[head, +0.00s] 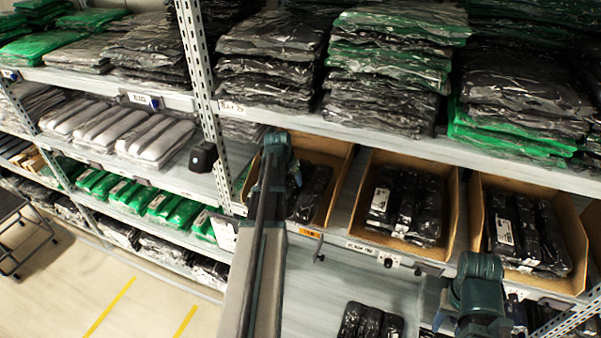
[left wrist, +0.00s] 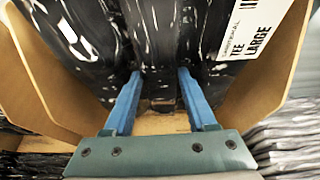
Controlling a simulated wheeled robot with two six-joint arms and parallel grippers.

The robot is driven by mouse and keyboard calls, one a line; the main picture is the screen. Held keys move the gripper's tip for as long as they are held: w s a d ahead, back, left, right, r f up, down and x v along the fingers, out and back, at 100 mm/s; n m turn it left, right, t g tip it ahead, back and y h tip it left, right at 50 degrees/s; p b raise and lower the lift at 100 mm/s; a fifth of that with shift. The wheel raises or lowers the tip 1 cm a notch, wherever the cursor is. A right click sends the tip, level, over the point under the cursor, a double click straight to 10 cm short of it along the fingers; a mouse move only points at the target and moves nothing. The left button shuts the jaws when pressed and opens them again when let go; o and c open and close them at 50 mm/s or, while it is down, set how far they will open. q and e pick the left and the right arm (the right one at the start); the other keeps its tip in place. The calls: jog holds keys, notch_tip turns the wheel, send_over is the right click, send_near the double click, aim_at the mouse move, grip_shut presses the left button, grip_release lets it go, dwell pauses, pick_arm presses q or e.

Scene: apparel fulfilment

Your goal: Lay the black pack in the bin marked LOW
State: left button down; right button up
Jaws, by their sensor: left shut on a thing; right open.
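My left gripper (left wrist: 158,82) has its blue fingers shut on a black pack (left wrist: 158,35) in a glossy wrapper, inside a cardboard bin (left wrist: 48,110). Other black packs lie against it on both sides; the right one has a white label reading TEE LARGE. In the head view my left arm reaches to the left cardboard bin (head: 339,163), which has an orange tag (head: 310,233) on the shelf edge below it, too small to read. The arm hides part of this bin and the held pack. My right gripper (head: 482,300) is low at right, open, its fingers hard to make out.
A middle bin (head: 452,215) and a right bin (head: 575,228) also hold black packs. The upper shelf (head: 400,138) with stacked bags overhangs the bins closely. A perforated post (head: 200,75) stands left. More packs (head: 370,322) lie on the shelf below.

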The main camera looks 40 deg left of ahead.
pick_arm(q)
jog(key=w, duration=0.2)
jog(key=w+a, duration=0.1)
jog(key=w, duration=0.2)
jog(key=w+a, duration=0.1)
jog(key=w, duration=0.1)
jog(key=shift+w+a, duration=0.2)
jog(key=shift+w, duration=0.05)
jog(key=b+x, duration=0.3)
jog(key=x, duration=0.1)
jog(key=shift+s+d+b, duration=0.1)
jog(key=shift+s+b, duration=0.2)
jog(key=shift+b, duration=0.1)
jog(key=shift+r, duration=0.1)
jog(key=c, duration=0.7)
grip_release()
jog(key=shift+f, duration=0.2)
jog(key=o, duration=0.5)
jog(key=shift+r, duration=0.1)
